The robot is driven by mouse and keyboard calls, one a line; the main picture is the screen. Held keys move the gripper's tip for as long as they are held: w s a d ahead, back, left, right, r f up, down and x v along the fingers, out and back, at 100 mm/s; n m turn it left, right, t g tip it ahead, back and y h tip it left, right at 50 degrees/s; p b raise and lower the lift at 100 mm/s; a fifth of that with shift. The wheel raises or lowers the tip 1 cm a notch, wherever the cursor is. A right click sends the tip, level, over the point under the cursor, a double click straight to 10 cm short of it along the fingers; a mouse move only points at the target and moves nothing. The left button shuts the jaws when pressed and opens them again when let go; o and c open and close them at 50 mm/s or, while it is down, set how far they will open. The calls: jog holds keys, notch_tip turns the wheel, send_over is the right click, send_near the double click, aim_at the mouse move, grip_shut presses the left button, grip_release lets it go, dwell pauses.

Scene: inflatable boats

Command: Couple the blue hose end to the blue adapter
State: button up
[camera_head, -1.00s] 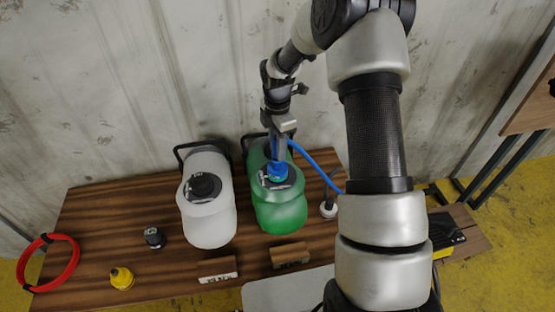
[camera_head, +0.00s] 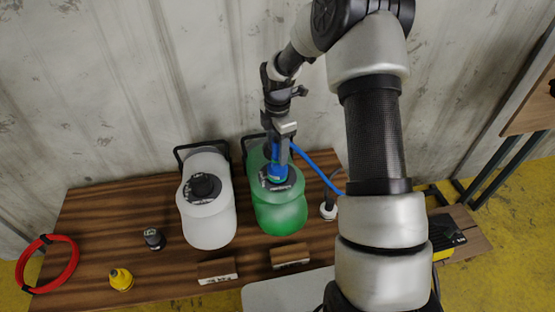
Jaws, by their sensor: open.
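My gripper (camera_head: 280,155) is above the green tank (camera_head: 280,214) on the wooden table, at the end of my arm reaching down from the upper right. The blue adapter (camera_head: 278,172) sits on top of the green tank. The blue hose (camera_head: 318,168) runs from the gripper down to the right and passes behind my arm. Its blue end (camera_head: 276,152) is between or beside the fingers, right at the adapter. The fingers are open, though small and partly hidden by the hose. I cannot tell whether the hose end is fully seated on the adapter.
A white tank (camera_head: 207,212) with a dark cap stands left of the green one. A dark adapter (camera_head: 154,239), a yellow adapter (camera_head: 121,279) and a red hose coil (camera_head: 48,262) lie further left. Wooden label blocks (camera_head: 290,256) stand in front. A wall is close behind.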

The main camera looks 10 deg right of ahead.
notch_tip(320, 180, up, 17)
jog(key=shift+r, duration=0.2)
dwell(0.8)
